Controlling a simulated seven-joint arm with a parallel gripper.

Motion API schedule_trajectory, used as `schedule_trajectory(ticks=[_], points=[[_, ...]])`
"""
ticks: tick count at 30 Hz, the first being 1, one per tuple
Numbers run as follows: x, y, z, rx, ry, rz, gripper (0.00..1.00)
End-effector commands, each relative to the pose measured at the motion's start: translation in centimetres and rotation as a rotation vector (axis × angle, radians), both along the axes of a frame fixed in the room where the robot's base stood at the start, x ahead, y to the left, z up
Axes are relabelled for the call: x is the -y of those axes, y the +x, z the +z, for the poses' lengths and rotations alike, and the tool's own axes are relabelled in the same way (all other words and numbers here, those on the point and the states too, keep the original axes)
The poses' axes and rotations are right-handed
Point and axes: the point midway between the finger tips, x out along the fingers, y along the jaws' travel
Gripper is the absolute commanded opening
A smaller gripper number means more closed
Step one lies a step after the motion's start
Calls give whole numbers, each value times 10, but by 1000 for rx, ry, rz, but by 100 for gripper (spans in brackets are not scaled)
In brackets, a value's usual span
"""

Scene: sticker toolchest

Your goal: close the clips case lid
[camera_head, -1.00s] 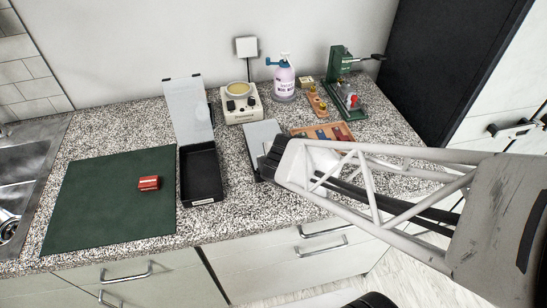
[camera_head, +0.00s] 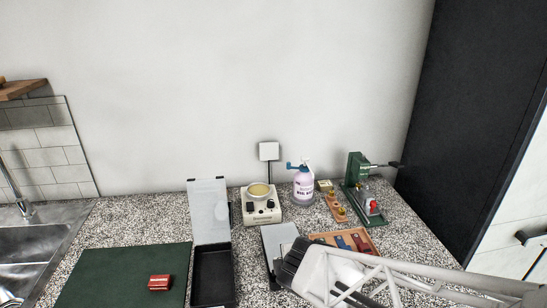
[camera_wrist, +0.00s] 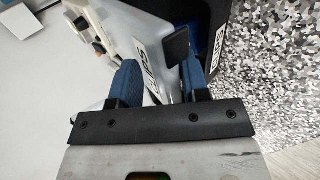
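Two cases show in the head view, and their labels are unreadable there. One is a black open box (camera_head: 212,276) with its pale lid (camera_head: 208,212) standing upright at the back. Contact cannot be told.
A green mat with a red block (camera_head: 159,283) is at the left. Behind the cases stand a cream device (camera_head: 261,206), a spray bottle (camera_head: 303,188) and a green press (camera_head: 357,182). A wooden tray (camera_head: 318,237) lies right of the flat case, close to my arm.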

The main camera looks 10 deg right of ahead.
Motion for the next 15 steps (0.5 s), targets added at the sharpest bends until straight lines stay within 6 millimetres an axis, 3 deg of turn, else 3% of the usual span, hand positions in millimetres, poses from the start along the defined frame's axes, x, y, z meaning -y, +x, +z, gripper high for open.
schedule_trajectory(ticks=[15], points=[[-1, 16, 39, 1, 1, -1, 42]])
